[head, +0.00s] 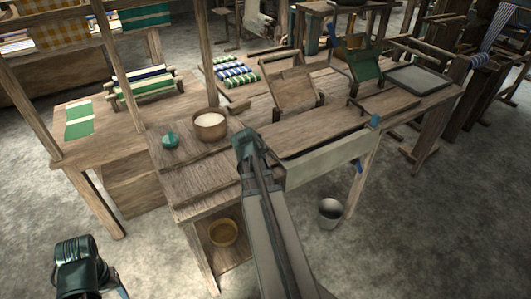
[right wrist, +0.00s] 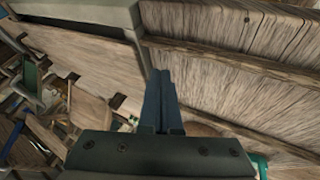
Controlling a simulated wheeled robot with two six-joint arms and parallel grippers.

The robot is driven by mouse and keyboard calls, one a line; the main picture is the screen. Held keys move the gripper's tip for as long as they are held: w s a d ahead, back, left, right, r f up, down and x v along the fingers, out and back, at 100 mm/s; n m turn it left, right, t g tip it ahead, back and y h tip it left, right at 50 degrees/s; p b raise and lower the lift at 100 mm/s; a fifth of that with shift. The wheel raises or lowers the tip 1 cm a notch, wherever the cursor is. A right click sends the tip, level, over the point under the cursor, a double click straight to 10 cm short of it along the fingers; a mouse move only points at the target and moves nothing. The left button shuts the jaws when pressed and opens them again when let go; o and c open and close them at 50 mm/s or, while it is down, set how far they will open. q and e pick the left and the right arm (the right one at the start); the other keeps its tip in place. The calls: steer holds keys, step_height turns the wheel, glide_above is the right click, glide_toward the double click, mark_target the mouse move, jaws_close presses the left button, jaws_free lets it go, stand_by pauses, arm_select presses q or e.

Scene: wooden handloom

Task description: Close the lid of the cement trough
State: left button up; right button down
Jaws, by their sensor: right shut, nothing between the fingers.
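The cement trough (head: 330,162) is a long, pale grey box along the front right of the wooden workbench. A brown wooden board, seemingly its lid (head: 315,130), lies nearly flat over it, with a dark line along its front edge. In the right wrist view, the board (right wrist: 85,50) lies beside the grey trough rim (right wrist: 75,10). My right gripper (head: 246,140) is at the trough's left end, its fingers (right wrist: 160,78) together and empty. Whether it touches the trough is unclear. My left gripper (head: 75,255) is at the lower left, away from the bench; its fingers are not clear.
A bowl of white material (head: 209,124) and a small green object (head: 170,140) stand left of my right gripper. A tilted wooden frame (head: 290,92) and a grey tray (head: 418,79) are farther back. A bucket (head: 330,212) stands on the floor below the trough.

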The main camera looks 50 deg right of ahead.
steer(key=p+v, duration=0.3)
steer(key=v, duration=0.3)
steer(key=shift+p, duration=0.3)
steer(key=shift+w+a+f, duration=0.1)
steer(key=shift+a, duration=0.05)
steer(key=w+a+f+n+y, duration=0.1)
steer(key=w+a, duration=0.1)
steer(key=a, duration=0.5)
steer(key=w+a+f+n+y, duration=0.1)
steer(key=w+a, duration=0.1)
steer(key=a, duration=0.5)
steer(key=s+a+f+n+g+y, duration=0.1)
steer(key=s+a+n, duration=0.2)
steer(key=a, duration=1.2)
steer(key=s+a+f+n+g+y, duration=0.1)
steer(key=s+a, duration=0.5)
steer(key=a, duration=1)
steer(key=shift+a+n+g+y, duration=0.25)
steer(key=shift+n+g+y, duration=0.25)
steer(key=shift+n+y, duration=0.45)
steer(key=shift+f, duration=0.1)
